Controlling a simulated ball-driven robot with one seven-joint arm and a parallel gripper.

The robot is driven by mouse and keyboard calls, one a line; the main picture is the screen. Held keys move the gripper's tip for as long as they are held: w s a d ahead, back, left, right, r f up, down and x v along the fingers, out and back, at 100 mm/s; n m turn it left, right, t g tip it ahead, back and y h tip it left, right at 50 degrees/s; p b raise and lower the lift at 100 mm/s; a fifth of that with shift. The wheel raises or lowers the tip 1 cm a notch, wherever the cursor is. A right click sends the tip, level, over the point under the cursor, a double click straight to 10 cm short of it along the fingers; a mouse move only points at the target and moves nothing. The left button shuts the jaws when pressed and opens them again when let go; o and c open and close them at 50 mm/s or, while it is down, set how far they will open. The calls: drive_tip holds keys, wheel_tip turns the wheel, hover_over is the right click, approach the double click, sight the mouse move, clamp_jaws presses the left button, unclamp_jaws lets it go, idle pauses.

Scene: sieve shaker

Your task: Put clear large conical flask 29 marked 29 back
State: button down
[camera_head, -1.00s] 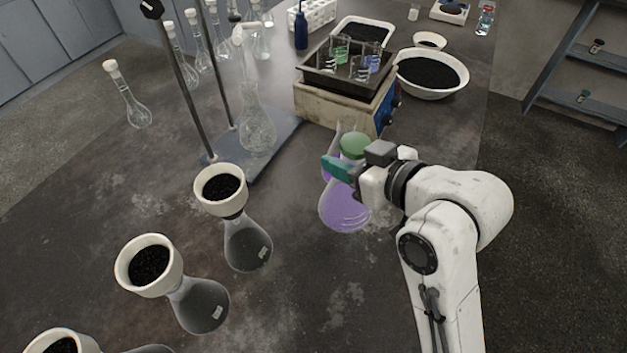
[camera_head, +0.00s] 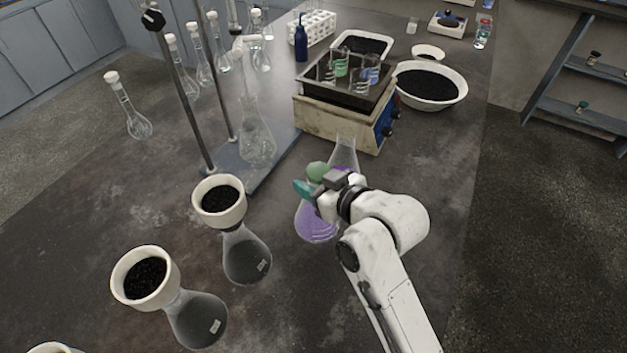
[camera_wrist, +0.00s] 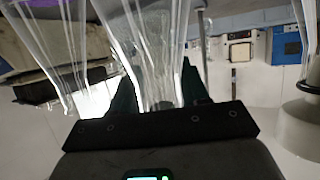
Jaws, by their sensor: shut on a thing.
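My gripper (camera_head: 314,189) is shut on the neck of a large clear conical flask (camera_head: 318,225) with purple liquid low in it. In the wrist view the clear glass neck (camera_wrist: 150,55) runs between the dark green fingers.
Two conical flasks (camera_head: 246,258) (camera_head: 197,318) topped with white funnels of black grains stand at the left front. A stand with rods (camera_head: 235,170) and a shaker (camera_head: 335,122) with small beakers are behind. A white bowl (camera_head: 458,98) is right. Bench right of my arm is clear.

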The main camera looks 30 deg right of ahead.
drive_tip(key=shift+f, duration=0.15)
drive_tip(key=shift+f, duration=0.15)
drive_tip(key=c, duration=0.6)
unclamp_jaws()
drive_tip(key=shift+o, duration=0.2)
drive_tip(key=shift+s+r, duration=0.1)
drive_tip(key=shift+r, duration=0.1)
drive_tip(key=v, duration=1.1)
drive_tip(key=shift+s+d, duration=0.15)
drive_tip(key=shift+s, duration=0.25)
drive_tip(key=shift+r, duration=0.1)
